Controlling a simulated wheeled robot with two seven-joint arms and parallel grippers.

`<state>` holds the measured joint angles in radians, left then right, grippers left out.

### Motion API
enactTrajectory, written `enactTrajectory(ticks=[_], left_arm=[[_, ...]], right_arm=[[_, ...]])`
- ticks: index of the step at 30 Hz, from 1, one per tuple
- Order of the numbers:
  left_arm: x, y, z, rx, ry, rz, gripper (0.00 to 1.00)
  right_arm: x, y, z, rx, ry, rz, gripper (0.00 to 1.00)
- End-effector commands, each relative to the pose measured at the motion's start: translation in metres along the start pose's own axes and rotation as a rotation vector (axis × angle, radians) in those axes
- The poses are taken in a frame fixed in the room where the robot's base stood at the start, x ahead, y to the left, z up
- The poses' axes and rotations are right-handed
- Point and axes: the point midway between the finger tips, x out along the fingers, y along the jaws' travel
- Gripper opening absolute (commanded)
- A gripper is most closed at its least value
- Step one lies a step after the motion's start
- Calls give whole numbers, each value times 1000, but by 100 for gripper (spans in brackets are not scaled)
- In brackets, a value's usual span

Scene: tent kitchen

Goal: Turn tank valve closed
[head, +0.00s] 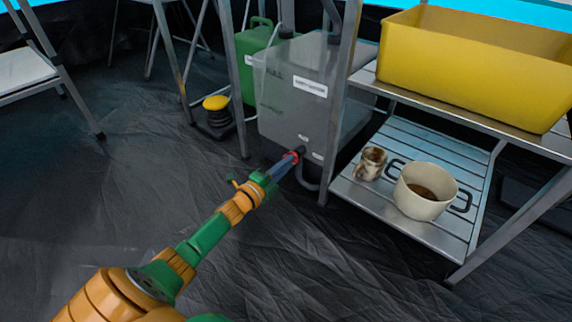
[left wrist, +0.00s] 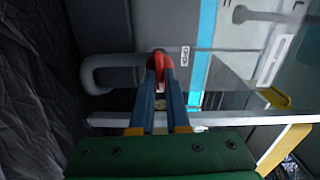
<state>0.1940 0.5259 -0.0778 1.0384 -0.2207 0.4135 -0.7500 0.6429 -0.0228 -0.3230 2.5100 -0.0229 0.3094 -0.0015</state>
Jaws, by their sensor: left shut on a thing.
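The grey translucent water tank (head: 283,113) stands on the floor behind a metal table leg. Its red valve handle (head: 293,155) is low on the front face. My left gripper (head: 288,163) reaches to the valve, its blue fingers shut on the red handle. In the left wrist view the two fingertips (left wrist: 160,72) close on the red valve handle (left wrist: 160,60), with a grey pipe (left wrist: 105,72) curving away to its left. The fingers hide part of the handle, so I cannot tell its exact turn. My right gripper is not in view.
A metal shelf (head: 440,238) right of the tank bears a brown mug (head: 371,163) and a cream pot (head: 424,191). A yellow bin (head: 470,60) sits above. A green canister (head: 257,65) and a yellow-topped foot pump (head: 216,104) are left of the tank. The front floor is clear.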

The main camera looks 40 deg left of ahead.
Motion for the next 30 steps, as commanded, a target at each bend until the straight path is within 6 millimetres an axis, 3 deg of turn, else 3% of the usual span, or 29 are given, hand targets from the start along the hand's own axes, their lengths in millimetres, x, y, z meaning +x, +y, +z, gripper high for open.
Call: enactTrajectory(ticks=[24,25,27,30], left_arm=[[0,0,0,103,-1,0,0],[0,0,0,103,-1,0,22],[0,0,0,102,-1,0,41],[0,0,0,102,0,0,44]], right_arm=[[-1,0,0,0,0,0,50],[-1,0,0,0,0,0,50],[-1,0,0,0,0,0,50],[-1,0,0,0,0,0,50]])
